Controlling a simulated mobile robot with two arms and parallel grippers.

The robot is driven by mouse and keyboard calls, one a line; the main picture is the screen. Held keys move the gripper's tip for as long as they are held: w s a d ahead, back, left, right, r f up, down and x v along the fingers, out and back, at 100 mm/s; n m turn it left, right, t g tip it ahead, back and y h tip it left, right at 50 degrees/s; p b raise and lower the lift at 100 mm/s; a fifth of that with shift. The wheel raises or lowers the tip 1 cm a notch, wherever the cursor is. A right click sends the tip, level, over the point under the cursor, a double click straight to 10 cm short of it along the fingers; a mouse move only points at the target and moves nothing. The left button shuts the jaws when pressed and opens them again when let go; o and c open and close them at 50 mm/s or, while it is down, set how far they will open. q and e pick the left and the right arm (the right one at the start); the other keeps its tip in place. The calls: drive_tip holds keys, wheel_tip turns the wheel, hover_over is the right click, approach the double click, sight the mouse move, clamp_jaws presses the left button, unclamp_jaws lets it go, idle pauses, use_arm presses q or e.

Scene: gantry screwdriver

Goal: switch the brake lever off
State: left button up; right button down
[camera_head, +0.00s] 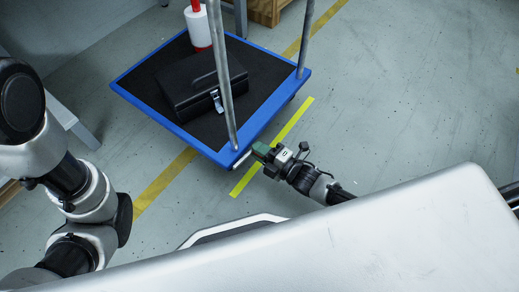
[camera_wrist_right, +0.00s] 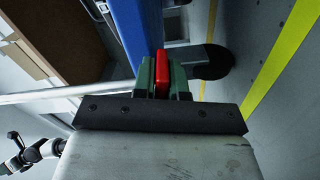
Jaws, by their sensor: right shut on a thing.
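A red brake lever (camera_wrist_right: 162,72) shows in the right wrist view, between the green fingers of my right gripper (camera_wrist_right: 163,80). The gripper is shut on it. The lever sits beside the blue edge of the cart, close to a black wheel (camera_wrist_right: 208,62). In the head view my right gripper (camera_head: 262,151) is low at the near corner of the blue-edged cart (camera_head: 188,137), and the lever is hidden there. My left arm is at the left of the head view; its gripper is not in view.
The cart carries a black toolbox (camera_head: 202,84) and a white-and-red object (camera_head: 197,27). Grey posts (camera_head: 305,42) rise from the cart. Yellow stripes mark the floor, which is clear right of the cart. A pale surface (camera_head: 400,225) fills the front right.

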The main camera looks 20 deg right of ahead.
wheel_tip(320, 180, up, 3)
drive_tip(key=n+p, duration=0.3)
drive_tip(key=shift+d+f+p, duration=0.1)
drive_tip(key=shift+p, duration=0.25)
wheel_tip(320, 180, up, 2)
drive_tip(key=n+p, duration=0.2)
drive_tip(key=n, duration=0.1)
drive_tip(key=shift+s+a+r+n+p, duration=0.1)
drive_tip(key=shift+a+r+n+p, duration=0.1)
drive_tip(key=shift+r+n+p, duration=0.1)
drive_tip(key=shift+r+n, duration=0.15)
drive_tip(key=shift+n, duration=0.25)
drive_tip(key=shift+a, duration=0.1)
drive_tip(key=c, duration=1.2)
unclamp_jaws()
